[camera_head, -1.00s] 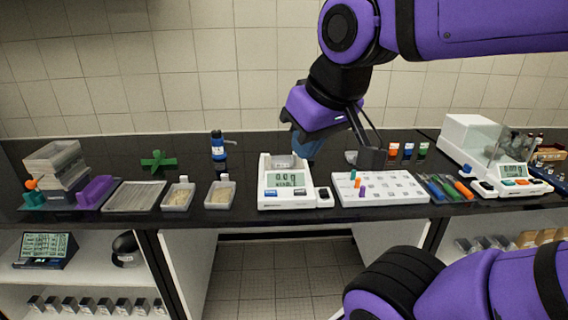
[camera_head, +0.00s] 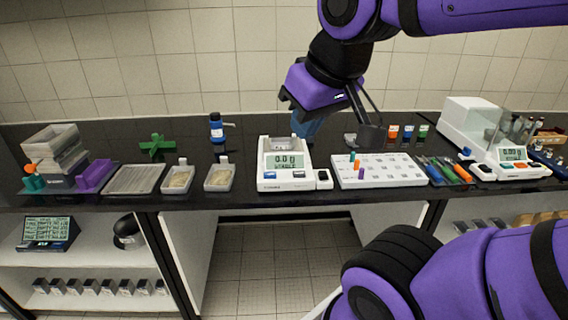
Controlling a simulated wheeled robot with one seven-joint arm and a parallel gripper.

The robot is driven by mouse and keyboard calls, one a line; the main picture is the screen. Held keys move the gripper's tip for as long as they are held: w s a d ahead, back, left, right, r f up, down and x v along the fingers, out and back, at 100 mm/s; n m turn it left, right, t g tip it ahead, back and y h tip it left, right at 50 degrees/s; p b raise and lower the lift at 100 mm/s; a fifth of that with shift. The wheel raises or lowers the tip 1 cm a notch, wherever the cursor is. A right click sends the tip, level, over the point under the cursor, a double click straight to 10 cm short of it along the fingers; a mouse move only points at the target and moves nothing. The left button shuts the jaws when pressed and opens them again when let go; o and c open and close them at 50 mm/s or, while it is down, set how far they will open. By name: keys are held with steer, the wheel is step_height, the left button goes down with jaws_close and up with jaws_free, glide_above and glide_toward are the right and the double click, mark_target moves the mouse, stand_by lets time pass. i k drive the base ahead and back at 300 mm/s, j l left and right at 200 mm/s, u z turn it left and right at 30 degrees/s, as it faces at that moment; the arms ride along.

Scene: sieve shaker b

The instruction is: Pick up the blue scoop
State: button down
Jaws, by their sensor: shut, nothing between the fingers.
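A blue object (camera_head: 307,127) shows just below my gripper, behind the white balance. It may be the blue scoop, but its upper part is hidden by the gripper and its shape is unclear. My gripper (camera_head: 311,108) is over the back half of the bench, pointing down. It is shut and empty, with its fingertips hard to make out against the blue object. I cannot tell whether they touch it.
The white balance (camera_head: 284,180) stands in front of the gripper. Two small trays (camera_head: 219,187) and a blue bottle (camera_head: 217,130) are on the left. Bare black bench lies between bottle and balance.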

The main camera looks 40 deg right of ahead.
mark_target(429, 167)
steer(key=z, duration=1.55)
steer(key=i+l+u, duration=0.1)
steer(key=l, duration=0.25)
steer(key=i+l, duration=0.2)
steer(key=l, duration=0.15)
steer(key=i+l+u, duration=0.15)
steer(key=l, duration=0.2)
steer(key=i+l, duration=0.1)
steer(key=l, duration=0.3)
steer(key=i+l+u, duration=0.15)
steer(key=l, duration=0.2)
steer(key=k, duration=0.05)
